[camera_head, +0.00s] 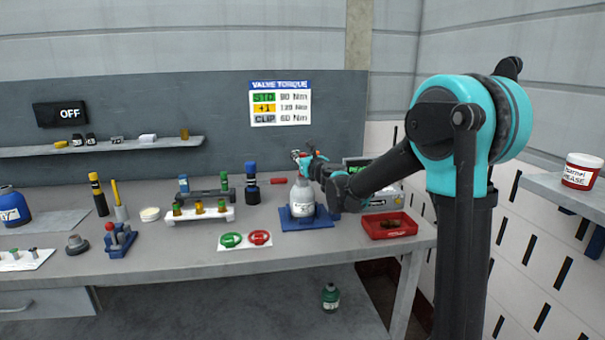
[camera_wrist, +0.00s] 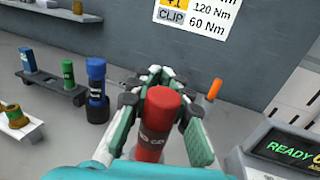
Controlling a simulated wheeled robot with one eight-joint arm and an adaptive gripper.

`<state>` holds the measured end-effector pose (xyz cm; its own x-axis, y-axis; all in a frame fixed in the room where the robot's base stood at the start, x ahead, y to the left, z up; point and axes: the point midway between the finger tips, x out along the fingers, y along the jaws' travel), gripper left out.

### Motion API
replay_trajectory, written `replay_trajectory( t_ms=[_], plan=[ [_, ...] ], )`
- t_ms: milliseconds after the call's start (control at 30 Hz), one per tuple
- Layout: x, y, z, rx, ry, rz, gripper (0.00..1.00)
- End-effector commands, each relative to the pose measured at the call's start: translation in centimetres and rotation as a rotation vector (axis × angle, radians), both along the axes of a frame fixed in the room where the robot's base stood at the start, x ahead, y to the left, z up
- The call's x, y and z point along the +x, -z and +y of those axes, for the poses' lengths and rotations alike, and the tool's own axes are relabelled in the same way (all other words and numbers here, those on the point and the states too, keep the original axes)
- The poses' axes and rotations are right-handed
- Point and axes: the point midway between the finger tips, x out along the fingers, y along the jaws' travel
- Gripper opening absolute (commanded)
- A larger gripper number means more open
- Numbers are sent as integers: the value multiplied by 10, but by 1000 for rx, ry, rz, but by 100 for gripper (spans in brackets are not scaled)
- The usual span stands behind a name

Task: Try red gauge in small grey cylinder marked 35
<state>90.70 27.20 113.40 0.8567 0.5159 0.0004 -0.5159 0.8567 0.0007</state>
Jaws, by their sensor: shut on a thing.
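My gripper (camera_head: 305,162) is shut on the red gauge (camera_wrist: 158,120), a thick red plug with pale markings on its side. The fingers lie on both sides of it in the wrist view (camera_wrist: 160,100). In the head view the gripper is right at the top of a small grey cylinder (camera_head: 302,198), which stands upright on a blue base (camera_head: 322,222). The cylinder's marking is too small to read. My gripper hides its top, so I cannot tell whether the gauge's lower end is above or inside it.
A blue gauge (camera_head: 251,184) and a dark rack of gauges (camera_head: 208,195) stand to the left. In front are a white rack (camera_head: 178,216) and a card with green and red discs (camera_head: 245,248). A red tray (camera_head: 390,234) and a display reading READY (camera_wrist: 290,147) are to the right.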

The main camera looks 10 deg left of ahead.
Motion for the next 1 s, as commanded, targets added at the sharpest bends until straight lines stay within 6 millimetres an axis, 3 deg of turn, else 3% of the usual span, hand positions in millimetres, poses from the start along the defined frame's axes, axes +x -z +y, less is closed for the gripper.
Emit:
replay_trajectory(
  t_ms=[1000],
  plan=[
    [0, -56, 0, 0, 0, 0, 0]
  ],
)
